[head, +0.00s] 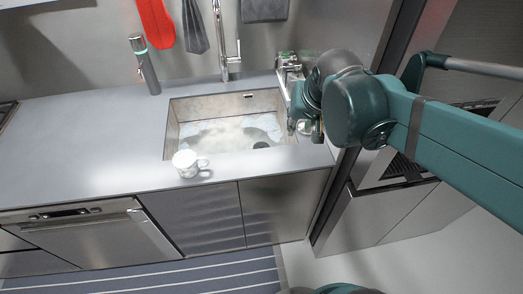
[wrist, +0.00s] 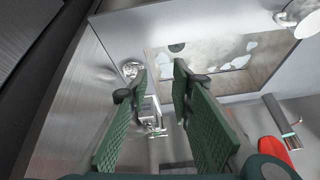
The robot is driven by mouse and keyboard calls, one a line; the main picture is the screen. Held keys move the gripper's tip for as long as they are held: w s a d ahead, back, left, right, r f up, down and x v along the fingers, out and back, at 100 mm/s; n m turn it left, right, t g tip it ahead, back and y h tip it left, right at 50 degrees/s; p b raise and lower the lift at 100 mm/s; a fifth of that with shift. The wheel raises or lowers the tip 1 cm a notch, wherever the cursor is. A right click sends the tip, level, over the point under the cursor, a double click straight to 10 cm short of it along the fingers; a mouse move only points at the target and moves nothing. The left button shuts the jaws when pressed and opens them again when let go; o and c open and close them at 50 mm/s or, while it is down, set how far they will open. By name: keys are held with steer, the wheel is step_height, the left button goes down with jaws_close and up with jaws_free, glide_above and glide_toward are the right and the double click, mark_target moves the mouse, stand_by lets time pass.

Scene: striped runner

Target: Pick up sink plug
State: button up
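A small round shiny piece that looks like the sink plug (wrist: 131,69) lies on the counter strip beside the sink in the wrist view. It also shows in the head view (head: 305,127), partly covered by my arm's end. My gripper (wrist: 160,73) is open, with its two green pads apart and nothing held between them. The plug lies just past the tip of the left pad, apart from the gap between the pads as seen. In the head view my gripper is mostly hidden behind my wrist, over the right side of the sink.
The sink basin (head: 173,135) has a dark round spot, perhaps the drain (head: 261,145). A metal rack with items (head: 289,68) stands behind the plug. A white mug (head: 186,163) is at the sink's front left, and a tall faucet (head: 226,50) behind.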

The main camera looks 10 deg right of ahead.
steer(key=w+a+f+m+g+b, duration=0.15)
steer(key=w+f, duration=0.25)
steer(key=w, duration=0.4)
steer(key=m+g+h+b, duration=0.1)
steer(key=m+g+b, duration=0.2)
steer(key=m, duration=0.2)
glide_toward(261, 144)
steer(key=shift+s+d+f, duration=0.1)
steer(key=shift+d+f, duration=0.1)
steer(key=shift+f, duration=0.25)
steer(key=shift+a+f, duration=0.1)
steer(key=shift+f, duration=0.35)
steer(key=shift+f, duration=0.1)
steer(key=shift+w+f, duration=0.25)
steer(key=shift+f, duration=0.9)
steer(key=shift+f, duration=0.15)
